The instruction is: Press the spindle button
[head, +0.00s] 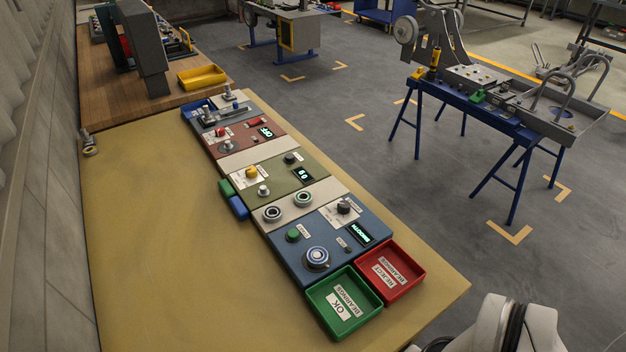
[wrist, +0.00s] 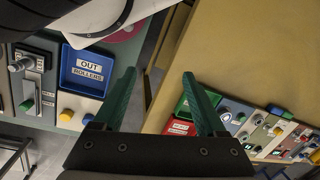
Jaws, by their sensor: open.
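No button label in either view reads clearly as spindle. The olive panel (head: 297,207) has a yellow button (head: 251,172) and a white button (head: 264,190). The red-brown panel (head: 262,132) has a red switch (head: 253,122). My gripper (wrist: 158,76) shows in the wrist view, its green fingers apart and empty, away from the panels.
A green tray (head: 316,294) and a red tray (head: 415,270) stand at the near end of the panel row. In the wrist view, a second station has a blue rollers tray (wrist: 66,82) and a green button (wrist: 27,105).

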